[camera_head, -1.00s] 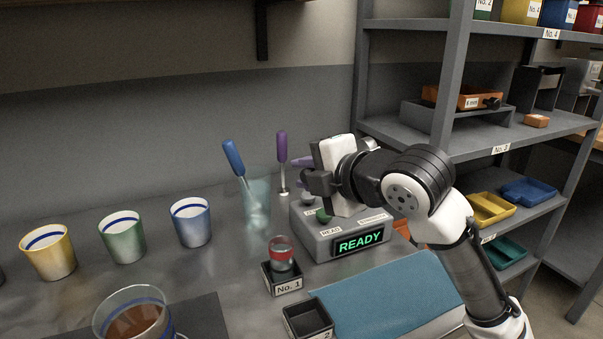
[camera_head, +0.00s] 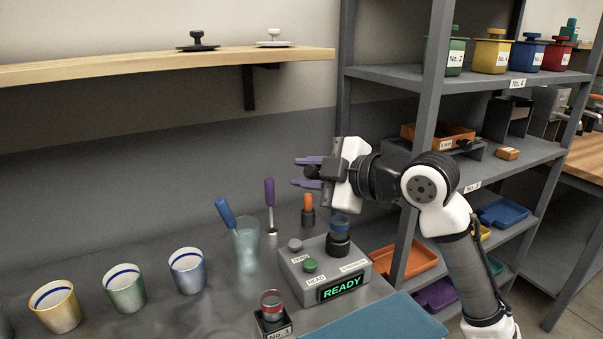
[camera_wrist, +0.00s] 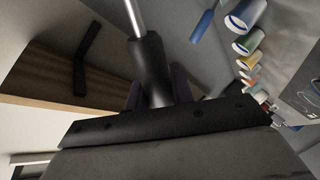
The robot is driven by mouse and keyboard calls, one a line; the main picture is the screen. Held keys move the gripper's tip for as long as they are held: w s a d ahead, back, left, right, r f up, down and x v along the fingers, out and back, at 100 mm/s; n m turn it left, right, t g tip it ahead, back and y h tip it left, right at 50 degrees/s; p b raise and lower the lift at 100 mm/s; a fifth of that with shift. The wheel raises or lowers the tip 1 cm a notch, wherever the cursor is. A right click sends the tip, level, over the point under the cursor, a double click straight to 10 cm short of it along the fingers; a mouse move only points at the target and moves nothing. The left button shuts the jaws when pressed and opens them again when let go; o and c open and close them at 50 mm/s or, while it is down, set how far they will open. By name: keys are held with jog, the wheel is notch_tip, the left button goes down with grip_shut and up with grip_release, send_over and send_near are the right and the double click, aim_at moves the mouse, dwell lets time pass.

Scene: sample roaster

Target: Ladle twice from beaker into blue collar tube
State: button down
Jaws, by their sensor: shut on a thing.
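My gripper (camera_head: 305,172), with purple fingertips, is in the air above and behind the READY box. It is shut on a dark-handled tool with a metal rod; the handle (camera_wrist: 149,65) shows in the wrist view. The tool's far end is out of frame, so I cannot see a ladle bowl. The blue collar tube (camera_head: 340,225) stands upright in a black holder on the right of the READY box, below my gripper and apart from it. The beaker is not in the head view now.
The READY box (camera_head: 297,288) has a green and a grey knob. A clear cup (camera_head: 247,247) holds a blue-handled tool. A red collar tube (camera_head: 271,300) stands in the No. 1 holder. A wooden shelf (camera_head: 150,68) is above; metal shelving is at right.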

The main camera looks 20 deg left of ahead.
jog(key=w+d+r+m+g+y+p, duration=0.1)
jog(key=w+d+r+m+y+p, duration=0.2)
jog(key=w+d+r+m+p, duration=0.2)
jog(key=shift+w+r+m+y+p, duration=0.3)
jog(key=shift+w+r+m+p, duration=1.8)
jog(key=shift+w+p, duration=1.1)
jog(key=shift+s+d+f, duration=0.25)
jog(key=shift+f, duration=0.1)
